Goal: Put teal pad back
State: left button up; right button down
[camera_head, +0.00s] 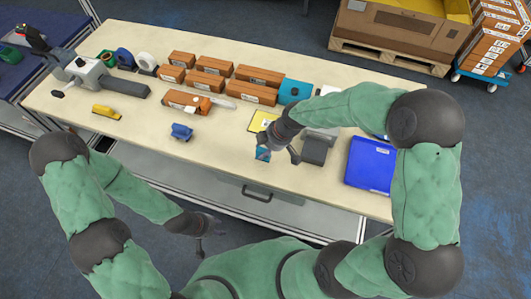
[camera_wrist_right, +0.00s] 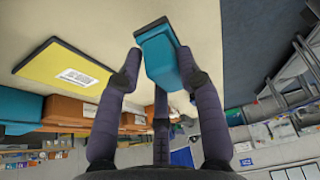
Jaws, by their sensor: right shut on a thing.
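The teal pad (camera_head: 262,152) is near the front edge of the table, below the yellow pad in the head view. My right gripper (camera_head: 277,153) is shut on it. In the right wrist view the teal pad (camera_wrist_right: 160,58) sits between the two fingers, over the pale tabletop; any gap beneath it is hard to judge. The yellow pad (camera_head: 262,120) lies flat just behind, and it also shows with a white barcode label in the wrist view (camera_wrist_right: 68,75). My left gripper (camera_head: 212,236) hangs in front of the table; its fingers are too small to read.
A teal box (camera_head: 294,91) stands beside several brown boxes (camera_head: 251,93) at the back of the table (camera_head: 215,155). A dark grey object (camera_head: 316,149) and a blue folder (camera_head: 371,165) lie right of the right gripper. A blue item (camera_head: 181,132) lies left; bare tabletop separates it from the pad.

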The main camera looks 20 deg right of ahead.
jog(key=shift+w+d+f+b, duration=0.1)
jog(key=shift+w+f+b, duration=0.1)
jog(key=shift+f, duration=0.7)
jog(key=shift+w+d+f+b, duration=0.1)
jog(key=shift+f+b, duration=0.05)
jog(key=shift+f, duration=0.75)
jog(key=shift+s+a, duration=0.1)
jog(key=shift+f, duration=0.2)
jog(key=c, duration=0.8)
grip_release()
jog(key=shift+r, duration=0.1)
jog(key=shift+r, duration=0.3)
jog(key=p+v, duration=0.2)
jog(key=v, duration=0.9)
jog(key=shift+s+r, duration=0.15)
jog(key=shift+r, duration=0.15)
